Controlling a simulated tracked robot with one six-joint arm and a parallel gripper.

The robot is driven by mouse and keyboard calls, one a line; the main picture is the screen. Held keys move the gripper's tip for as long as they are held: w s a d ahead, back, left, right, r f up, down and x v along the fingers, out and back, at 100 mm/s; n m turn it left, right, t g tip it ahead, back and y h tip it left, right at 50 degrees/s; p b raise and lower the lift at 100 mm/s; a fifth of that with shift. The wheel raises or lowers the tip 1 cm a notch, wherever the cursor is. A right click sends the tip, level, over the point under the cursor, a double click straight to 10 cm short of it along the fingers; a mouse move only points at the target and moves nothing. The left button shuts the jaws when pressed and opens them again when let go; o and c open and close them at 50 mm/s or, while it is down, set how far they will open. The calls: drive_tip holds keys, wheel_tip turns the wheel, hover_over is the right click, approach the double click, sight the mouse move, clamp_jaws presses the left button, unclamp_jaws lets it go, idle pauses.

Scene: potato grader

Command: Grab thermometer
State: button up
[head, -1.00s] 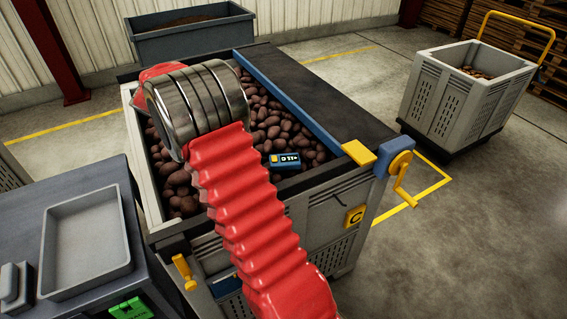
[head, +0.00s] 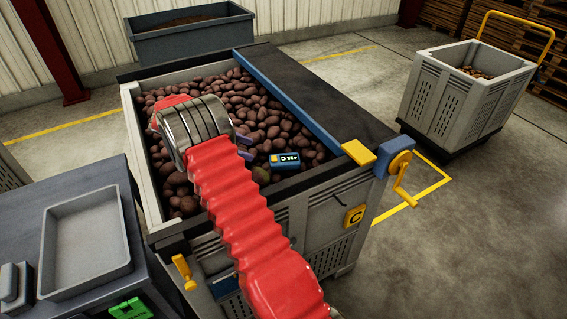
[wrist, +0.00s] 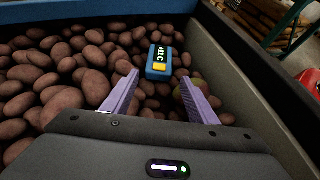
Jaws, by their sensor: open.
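The thermometer (head: 285,161) is a small blue box with a dark display and a yellow patch. It lies on the potatoes (head: 262,104) in the crate, near the front right edge. In the wrist view the thermometer (wrist: 159,62) lies ahead of my gripper (wrist: 160,92), roughly centred between its two purple fingers. My gripper is open and empty, with its fingers apart and short of the thermometer. In the head view the purple fingertips (head: 245,147) show just left of the thermometer, and my red arm hides part of the crate.
A blue-edged dark cover (head: 318,97) spans the crate's right side, with a yellow crank (head: 403,182) at its front corner. A green-brown potato (wrist: 197,84) lies by the right finger. A grey tray (head: 86,240) sits on the left bench. A wheeled crate (head: 464,105) stands right.

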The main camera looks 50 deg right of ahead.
approach(281, 159)
drive_tip(key=x, duration=0.4)
drive_tip(key=shift+f, duration=0.15)
drive_tip(key=shift+s+d, duration=0.1)
drive_tip(key=shift+s, duration=0.05)
drive_tip(key=shift+x, duration=2.55)
drive_tip(key=shift+c, duration=0.5)
drive_tip(key=c, duration=0.8)
wheel_tip(281, 159, up, 10)
